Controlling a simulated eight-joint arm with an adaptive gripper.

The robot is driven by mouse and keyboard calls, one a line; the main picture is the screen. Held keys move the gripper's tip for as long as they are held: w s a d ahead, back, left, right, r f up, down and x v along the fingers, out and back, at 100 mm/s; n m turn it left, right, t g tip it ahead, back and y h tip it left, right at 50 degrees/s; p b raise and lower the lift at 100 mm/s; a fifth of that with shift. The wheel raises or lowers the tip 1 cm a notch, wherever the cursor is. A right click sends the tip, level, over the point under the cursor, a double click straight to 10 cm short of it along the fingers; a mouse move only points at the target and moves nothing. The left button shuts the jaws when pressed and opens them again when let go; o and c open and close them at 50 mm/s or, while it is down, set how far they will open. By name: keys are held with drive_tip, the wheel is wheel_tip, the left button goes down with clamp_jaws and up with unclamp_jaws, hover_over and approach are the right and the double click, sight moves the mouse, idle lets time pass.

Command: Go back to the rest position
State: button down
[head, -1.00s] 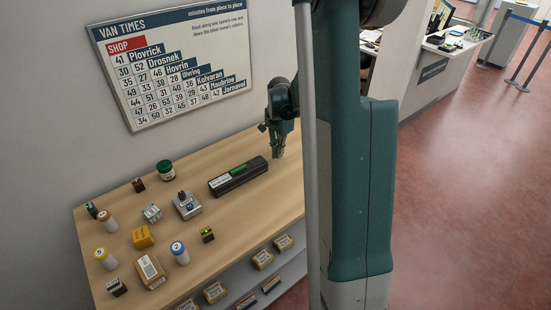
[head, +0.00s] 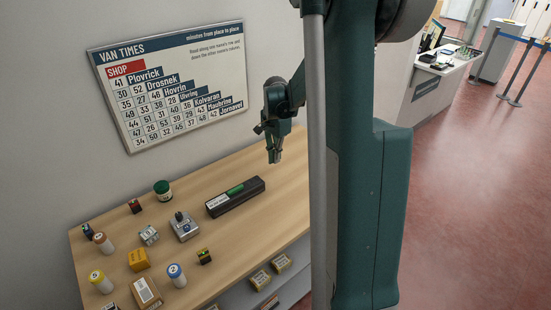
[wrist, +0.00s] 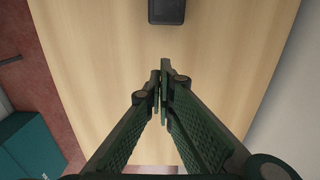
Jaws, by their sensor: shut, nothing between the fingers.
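My gripper (head: 274,158) is shut and empty. In the head view it hangs in the air above the right part of the wooden counter (head: 268,216), pointing down, with the van times board behind it to the left. In the wrist view my gripper (wrist: 162,80) has its fingertips together over bare wood. The end of a long black case (head: 235,197) with a green part shows ahead of the fingertips in the wrist view (wrist: 166,10). The case lies on the counter, apart from my gripper.
Left on the counter are a green-lidded jar (head: 162,190), a grey device (head: 184,227), a yellow box (head: 138,260), white cylinders with coloured caps and small boxes. The van times board (head: 170,85) hangs on the wall.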

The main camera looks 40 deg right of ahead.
drive_tip(key=shift+a+r, duration=0.1)
idle(0.3)
drive_tip(key=s+a+r+n+t, duration=0.1)
drive_tip(key=s+a+r+n, duration=0.25)
drive_tip(key=a, duration=0.35)
drive_tip(key=s+a+r+n+t, duration=0.1)
drive_tip(key=s+a+r+n, duration=0.1)
drive_tip(key=a+r, duration=0.35)
drive_tip(key=s+a+r+n+t, duration=0.1)
drive_tip(key=s+a+r+n, duration=0.25)
drive_tip(key=a, duration=0.45)
drive_tip(key=s+a+r+n+t, duration=0.2)
drive_tip(key=s+a+n+t, duration=0.2)
drive_tip(key=s+a+n, duration=0.5)
drive_tip(key=shift+s+a+b, duration=0.35)
drive_tip(key=shift+s+a, duration=2.45)
drive_tip(key=shift+s, duration=0.2)
idle(1.6)
